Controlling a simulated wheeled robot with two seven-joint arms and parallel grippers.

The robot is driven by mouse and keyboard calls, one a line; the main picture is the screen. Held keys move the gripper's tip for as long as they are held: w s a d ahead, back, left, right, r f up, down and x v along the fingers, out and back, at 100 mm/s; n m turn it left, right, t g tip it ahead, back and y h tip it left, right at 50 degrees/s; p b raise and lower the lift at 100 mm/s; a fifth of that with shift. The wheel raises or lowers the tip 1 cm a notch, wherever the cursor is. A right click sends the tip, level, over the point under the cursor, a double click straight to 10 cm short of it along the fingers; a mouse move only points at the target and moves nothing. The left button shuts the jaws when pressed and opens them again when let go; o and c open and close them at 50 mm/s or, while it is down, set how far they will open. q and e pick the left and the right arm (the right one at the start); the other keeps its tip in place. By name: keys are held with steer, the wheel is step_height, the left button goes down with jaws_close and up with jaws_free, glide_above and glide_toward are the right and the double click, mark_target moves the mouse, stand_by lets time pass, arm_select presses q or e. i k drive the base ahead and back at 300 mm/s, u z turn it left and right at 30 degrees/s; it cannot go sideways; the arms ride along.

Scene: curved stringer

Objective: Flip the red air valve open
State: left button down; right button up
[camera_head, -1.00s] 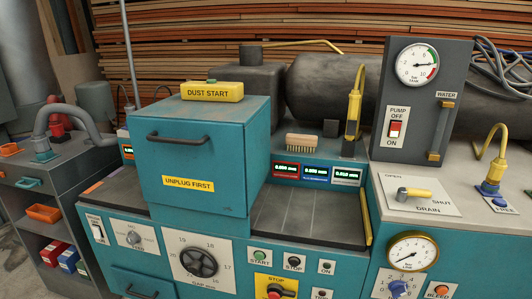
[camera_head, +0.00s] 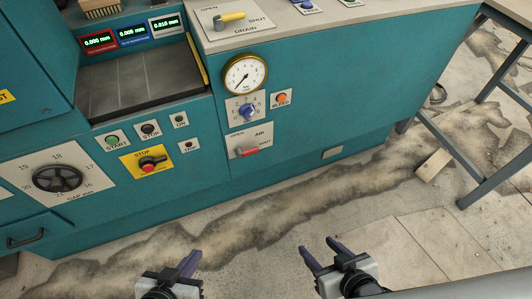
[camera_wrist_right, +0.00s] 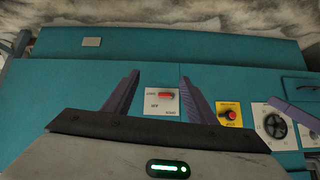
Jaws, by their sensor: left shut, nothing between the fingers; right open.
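The red air valve (camera_head: 247,151) is a small lever on a white plate marked OPEN, AIR and SHUT, low on the teal machine front. Its handle lies roughly level, its red end toward SHUT. The valve also shows upside down in the right wrist view (camera_wrist_right: 166,95), between the fingers in the picture. My right gripper (camera_head: 320,249) is open and empty, in front of the machine and apart from the valve. Its fingers show spread in the right wrist view (camera_wrist_right: 160,79). My left gripper (camera_head: 189,263) is shut and empty, lower left of the valve in the head view.
Above the valve are a blue knob (camera_head: 248,112), an orange bleed button (camera_head: 281,98) and a gauge (camera_head: 245,75). A yellow stop switch plate (camera_head: 146,162) is to the left. A metal frame (camera_head: 470,150) stands at the right.

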mark_target(241, 154)
steer(key=k, duration=0.5)
steer(key=z, duration=1.9)
steer(key=i, duration=1.6)
steer(key=u, duration=2)
